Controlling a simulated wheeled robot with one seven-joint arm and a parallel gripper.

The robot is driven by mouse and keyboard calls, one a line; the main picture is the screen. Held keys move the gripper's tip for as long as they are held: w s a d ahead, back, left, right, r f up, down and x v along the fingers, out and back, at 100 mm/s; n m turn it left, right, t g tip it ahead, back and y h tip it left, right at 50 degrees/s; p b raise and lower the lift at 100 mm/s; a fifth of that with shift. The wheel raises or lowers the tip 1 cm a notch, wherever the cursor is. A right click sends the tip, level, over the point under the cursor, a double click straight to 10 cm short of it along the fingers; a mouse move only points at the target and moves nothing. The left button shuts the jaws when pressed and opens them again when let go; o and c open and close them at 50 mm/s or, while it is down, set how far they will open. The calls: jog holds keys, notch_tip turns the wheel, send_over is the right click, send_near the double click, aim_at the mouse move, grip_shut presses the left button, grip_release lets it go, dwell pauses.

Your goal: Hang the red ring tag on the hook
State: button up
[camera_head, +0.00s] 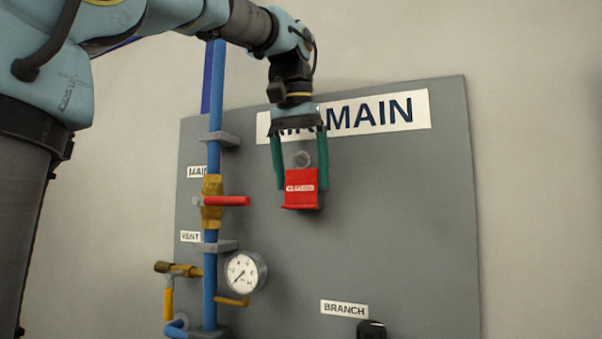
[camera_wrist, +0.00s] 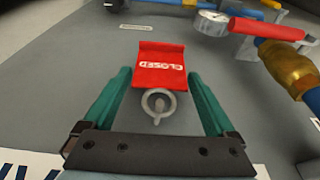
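The red tag (camera_head: 301,189), lettered "CLOSED", hangs in front of the grey panel with its pale ring (camera_head: 302,159) at the top. In the wrist view the tag (camera_wrist: 161,67) also shows, and its ring (camera_wrist: 146,101) appears to be around a small pale hook (camera_wrist: 158,104). How deep the ring sits on the hook cannot be told. My gripper (camera_head: 301,187) points down at the panel. Its green fingers stand open, one on each side of the tag and ring, with visible gaps. In the wrist view the gripper (camera_wrist: 159,73) holds nothing.
Left of the tag, a blue pipe (camera_head: 210,275) carries a brass valve with a red handle (camera_head: 228,201). A gauge (camera_head: 244,272) and a brass vent valve (camera_head: 180,269) sit lower. The grey panel (camera_head: 410,220) is clear to the right, above a black part (camera_head: 371,330).

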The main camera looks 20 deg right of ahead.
jog(key=shift+o, duration=0.4)
jog(key=shift+s+r, duration=0.1)
jog(key=shift+r, duration=0.05)
jog(key=v, duration=1)
jog(key=shift+r, duration=0.3)
jog(key=shift+a, duration=0.1)
